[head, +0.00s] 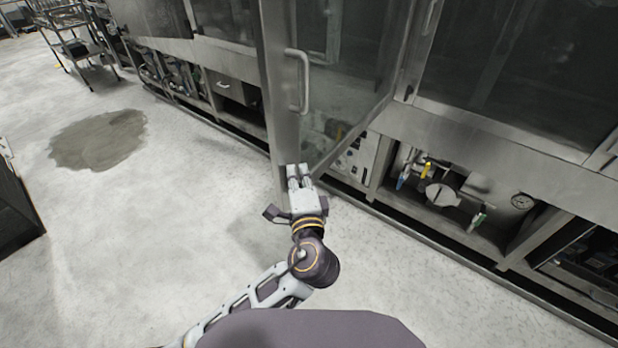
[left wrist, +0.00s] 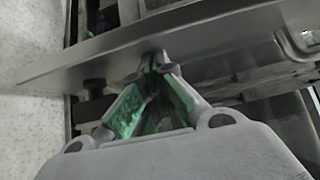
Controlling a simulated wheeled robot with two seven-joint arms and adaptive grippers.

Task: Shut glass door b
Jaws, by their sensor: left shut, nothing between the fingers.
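A glass door (head: 345,70) with a metal frame stands open, swung out from the washer front in the head view. No label shows, so I cannot tell if it is door b. Its bar handle (head: 303,80) is on the free-edge side. My left gripper (head: 298,172) is at the lower corner of the door frame, below the handle. In the left wrist view its shut, empty fingertips (left wrist: 158,60) are at the door's metal edge (left wrist: 190,45), touching or very close. My right gripper is not in view.
The steel washer body (head: 500,120) runs along the right, with open lower bays holding valves and a gauge (head: 521,202). A wheeled rack (head: 72,40) stands far left. A dark wet patch (head: 98,138) marks the otherwise clear floor. A dark cabinet (head: 15,205) is at the left edge.

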